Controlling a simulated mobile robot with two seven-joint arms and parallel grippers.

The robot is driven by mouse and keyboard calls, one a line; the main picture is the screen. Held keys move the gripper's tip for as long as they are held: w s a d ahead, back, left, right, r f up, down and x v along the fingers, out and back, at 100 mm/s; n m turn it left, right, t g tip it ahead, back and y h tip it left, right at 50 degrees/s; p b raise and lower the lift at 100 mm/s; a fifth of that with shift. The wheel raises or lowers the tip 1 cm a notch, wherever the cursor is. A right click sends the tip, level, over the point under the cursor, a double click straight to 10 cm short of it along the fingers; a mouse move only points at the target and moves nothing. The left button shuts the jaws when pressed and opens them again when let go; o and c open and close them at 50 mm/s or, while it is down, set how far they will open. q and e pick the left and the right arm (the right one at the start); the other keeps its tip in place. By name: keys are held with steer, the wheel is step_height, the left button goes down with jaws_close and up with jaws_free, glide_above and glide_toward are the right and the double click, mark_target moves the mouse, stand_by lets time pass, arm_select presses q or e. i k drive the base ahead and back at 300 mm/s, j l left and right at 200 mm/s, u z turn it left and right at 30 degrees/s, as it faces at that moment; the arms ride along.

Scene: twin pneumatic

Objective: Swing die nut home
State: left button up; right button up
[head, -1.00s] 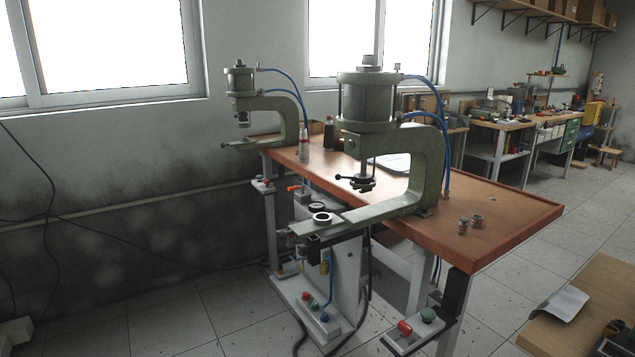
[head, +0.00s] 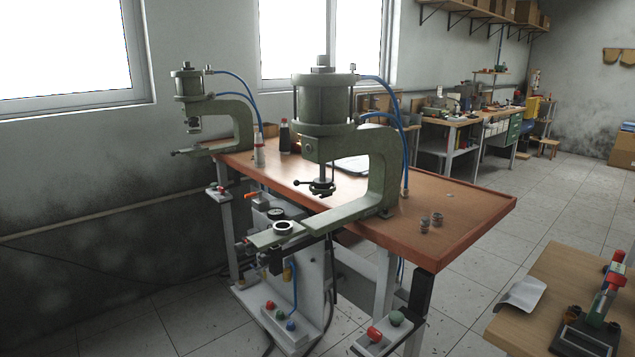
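Two green pneumatic presses stand at an orange-brown workbench (head: 450,205). On the nearer press (head: 325,105), a dark nut with knobbed handles (head: 317,187) sits on the rod under the cylinder; I take this as the die nut. Below it, a pale ring-shaped die (head: 283,228) rests on the press's lower arm, with a gap between them. The farther press (head: 190,85) is at the left; details under its cylinder are too small to tell. Neither of my grippers is in view.
Two small metal parts (head: 431,220) stand on the bench's right side. Push-button boxes (head: 383,333) hang at its front. Another wooden table (head: 560,280) with a red-handled tool (head: 610,285) stands at the lower right. Tiled floor lies open between them.

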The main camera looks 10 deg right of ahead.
mark_target(328, 184)
steer(key=i+l+u, duration=0.15)
steer(key=i+l, duration=0.55)
steer(key=i, duration=0.1)
